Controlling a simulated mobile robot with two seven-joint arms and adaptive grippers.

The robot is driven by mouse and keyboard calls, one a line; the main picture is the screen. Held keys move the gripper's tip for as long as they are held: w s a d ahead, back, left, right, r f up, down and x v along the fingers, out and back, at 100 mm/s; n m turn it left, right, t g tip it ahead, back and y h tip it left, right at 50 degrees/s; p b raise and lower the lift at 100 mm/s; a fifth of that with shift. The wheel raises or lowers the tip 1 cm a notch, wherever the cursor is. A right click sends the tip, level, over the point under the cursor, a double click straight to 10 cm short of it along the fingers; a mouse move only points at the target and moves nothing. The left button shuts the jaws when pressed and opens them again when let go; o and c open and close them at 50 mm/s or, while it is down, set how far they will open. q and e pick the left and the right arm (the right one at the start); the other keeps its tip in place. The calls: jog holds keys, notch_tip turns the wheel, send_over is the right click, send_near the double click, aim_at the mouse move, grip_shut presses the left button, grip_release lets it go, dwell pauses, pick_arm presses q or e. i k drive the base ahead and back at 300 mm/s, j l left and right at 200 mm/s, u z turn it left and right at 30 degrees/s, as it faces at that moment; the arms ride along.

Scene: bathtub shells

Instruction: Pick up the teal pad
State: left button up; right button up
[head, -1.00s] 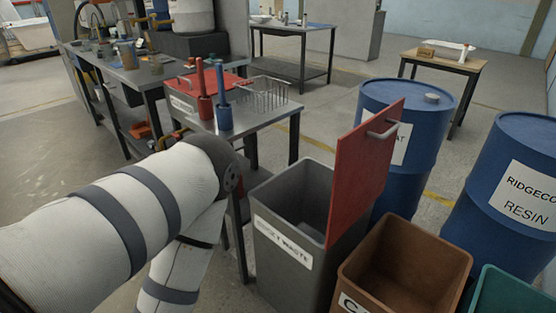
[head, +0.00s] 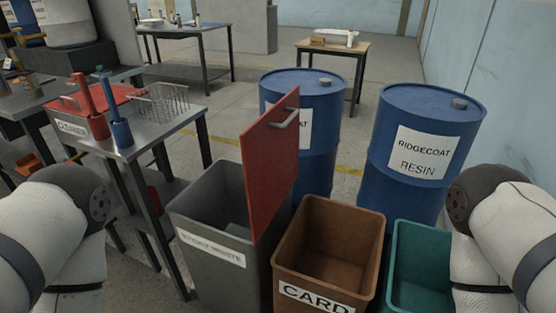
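I cannot make out a teal pad in the head view. A teal bin (head: 408,235) stands at the lower right, partly hidden behind my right arm; it is a container, not a pad. My two arms come in at the lower left and lower right edges. Both grippers are outside the picture, so I cannot see what they hold.
A grey sticky waste bin (head: 215,262) has its red lid (head: 270,165) raised. A brown card bin (head: 325,292) stands beside it. Two blue drums (head: 425,110) stand behind. A metal table (head: 165,122) at left holds a wire basket (head: 160,104) and red and blue handled tools.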

aim_at(102, 72)
jog(key=u, duration=1)
jog(key=i+j, duration=0.25)
jog(key=j, duration=0.15)
jog(key=i+j, duration=0.25)
jog(key=j, duration=0.15)
jog(key=i+j, duration=0.25)
jog(key=j, duration=0.2)
jog(key=i+j, duration=0.25)
jog(key=j, duration=0.15)
jog(key=i+j, duration=0.25)
jog(key=j, duration=0.15)
jog(key=i+j, duration=0.55)
jog(key=j, duration=0.3)
jog(key=i+j, duration=0.25)
jog(key=j, duration=0.15)
jog(key=z, duration=0.05)
